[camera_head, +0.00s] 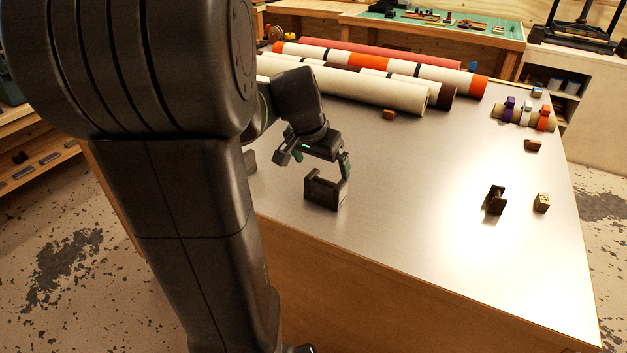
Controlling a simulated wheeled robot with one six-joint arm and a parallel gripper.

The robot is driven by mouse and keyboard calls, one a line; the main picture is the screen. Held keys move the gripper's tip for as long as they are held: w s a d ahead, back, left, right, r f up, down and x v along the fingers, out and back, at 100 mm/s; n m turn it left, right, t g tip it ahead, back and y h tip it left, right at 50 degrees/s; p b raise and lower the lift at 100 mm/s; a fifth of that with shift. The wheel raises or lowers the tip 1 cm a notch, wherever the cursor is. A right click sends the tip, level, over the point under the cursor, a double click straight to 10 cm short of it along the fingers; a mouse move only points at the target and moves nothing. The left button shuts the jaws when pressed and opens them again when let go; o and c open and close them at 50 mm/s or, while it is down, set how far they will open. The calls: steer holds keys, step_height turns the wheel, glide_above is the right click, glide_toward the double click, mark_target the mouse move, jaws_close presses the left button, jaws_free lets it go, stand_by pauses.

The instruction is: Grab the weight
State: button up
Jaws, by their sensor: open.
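My gripper (314,162) is open, with green-edged fingers, above the near-left part of the metal-topped table (420,190). Just below it stands a dark U-shaped block (325,193) with two raised ends. The right finger is close to the block's right end; I cannot tell if they touch. A second dark block with a raised part (496,200) stands at the right, and a small tan block (541,203) is beside it. No label tells which of these is the weight. The gripper appears empty.
A small roll with coloured bands (523,115) lies at the back right. Small brown blocks (389,114) (532,145) lie nearby. A dark piece (250,160) is partly behind my arm. The table's middle is clear.

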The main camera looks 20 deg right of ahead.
mark_target(327, 184)
steer(key=x, duration=1.1)
steer(key=shift+w+a+p, duration=0.1)
steer(key=shift+w+p, duration=0.05)
steer(key=shift+p, duration=0.25)
steer(key=shift+r, duration=0.1)
steer(key=c, duration=1.6)
steer(key=shift+r, duration=0.1)
steer(key=shift+c, duration=0.2)
